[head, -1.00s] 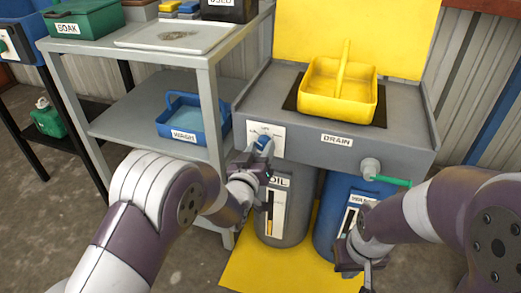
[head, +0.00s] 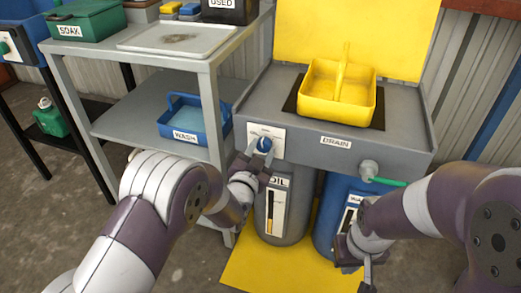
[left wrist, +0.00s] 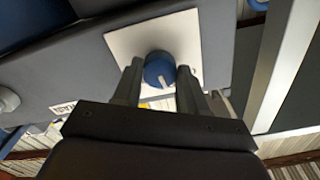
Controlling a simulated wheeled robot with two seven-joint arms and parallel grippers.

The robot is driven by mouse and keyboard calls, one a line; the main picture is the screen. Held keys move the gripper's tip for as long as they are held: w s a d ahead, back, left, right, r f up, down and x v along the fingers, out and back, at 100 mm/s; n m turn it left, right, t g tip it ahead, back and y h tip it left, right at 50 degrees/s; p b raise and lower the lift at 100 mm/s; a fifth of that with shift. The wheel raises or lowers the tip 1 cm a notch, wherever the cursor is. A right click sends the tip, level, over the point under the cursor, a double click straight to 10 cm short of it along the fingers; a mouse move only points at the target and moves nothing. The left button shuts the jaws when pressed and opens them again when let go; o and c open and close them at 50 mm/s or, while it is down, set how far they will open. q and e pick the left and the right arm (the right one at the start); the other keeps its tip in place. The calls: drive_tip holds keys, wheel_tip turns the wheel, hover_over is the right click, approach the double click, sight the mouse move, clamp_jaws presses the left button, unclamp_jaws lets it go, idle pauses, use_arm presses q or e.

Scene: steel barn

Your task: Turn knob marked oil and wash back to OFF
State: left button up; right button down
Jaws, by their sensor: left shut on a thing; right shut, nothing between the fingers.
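The blue knob (head: 264,144) sits on a white plate (head: 277,133) on the front of the grey drain sink (head: 400,150). In the left wrist view the knob (left wrist: 159,68) lies between the fingers, and a short white mark shows on it. The plate's lettering is too small to read. My left gripper (head: 260,156) is shut on the knob. My right gripper (head: 364,279) is shut and empty, low in front of the blue drum.
A yellow basket (head: 338,104) stands on the sink. Below are a grey OIL drum (head: 293,213) and a blue drum (head: 330,205). A green-handled tap (head: 370,170) sticks out at the right. A grey shelf (head: 120,110) holds a blue WASH basket (head: 190,135).

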use_arm(q)
drive_tip(key=shift+f+m, duration=0.1)
drive_tip(key=shift+m, duration=0.6)
drive_tip(key=o, duration=1.1)
drive_tip(key=shift+c, duration=0.2)
drive_tip(key=shift+s+a+p, duration=0.15)
drive_tip(key=shift+s+p, duration=0.25)
drive_tip(key=shift+p, duration=0.05)
drive_tip(key=p+v, duration=0.3)
drive_tip(key=v, duration=0.9)
drive_tip(key=shift+p, duration=0.3)
